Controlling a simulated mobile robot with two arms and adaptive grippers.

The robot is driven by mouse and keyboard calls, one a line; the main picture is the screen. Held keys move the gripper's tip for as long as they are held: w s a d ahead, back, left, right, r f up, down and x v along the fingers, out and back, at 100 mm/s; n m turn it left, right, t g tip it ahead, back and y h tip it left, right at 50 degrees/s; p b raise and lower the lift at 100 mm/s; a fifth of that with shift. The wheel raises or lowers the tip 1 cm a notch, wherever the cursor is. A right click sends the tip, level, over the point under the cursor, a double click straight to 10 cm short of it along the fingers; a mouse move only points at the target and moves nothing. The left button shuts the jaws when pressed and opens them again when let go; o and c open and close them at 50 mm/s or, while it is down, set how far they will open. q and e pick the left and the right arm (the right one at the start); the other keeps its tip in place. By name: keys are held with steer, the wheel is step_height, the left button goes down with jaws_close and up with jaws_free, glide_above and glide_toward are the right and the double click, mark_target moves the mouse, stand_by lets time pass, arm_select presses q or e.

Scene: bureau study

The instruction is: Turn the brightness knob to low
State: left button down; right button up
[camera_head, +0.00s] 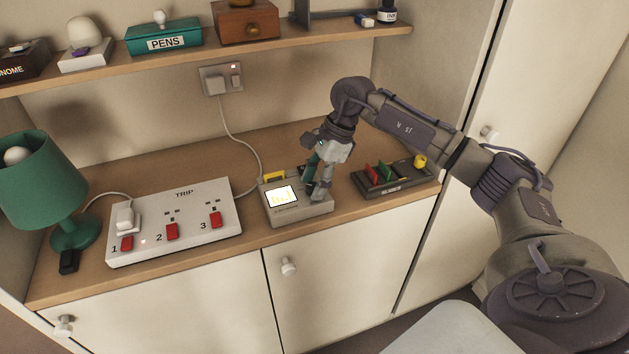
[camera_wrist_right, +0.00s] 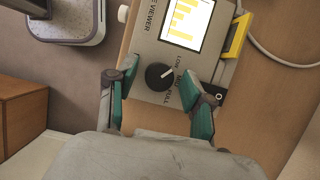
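The slide viewer (camera_head: 300,213) is a grey box with a lit screen on the cabinet top. Its black brightness knob (camera_wrist_right: 158,77) has a white pointer line and shows in the right wrist view beside the screen. LOW and FULL are printed near the knob. The pointer is aimed toward the side with the lettering; its exact setting is hard to read. My right gripper (camera_head: 317,187) is over the right part of the viewer and hides the knob in the head view. In the wrist view its teal-padded fingers (camera_wrist_right: 159,70) are apart, one on each side of the knob. My left gripper is out of view.
A white TRIP switch box (camera_head: 175,245) with red switches is left of the viewer. A dark box with coloured levers (camera_head: 392,182) is to the right. A green lamp (camera_head: 40,180) stands at far left. A cable runs behind the viewer; a shelf (camera_head: 210,55) hangs above.

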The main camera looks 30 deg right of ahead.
steer(key=v, duration=1.2)
stand_by(0.6)
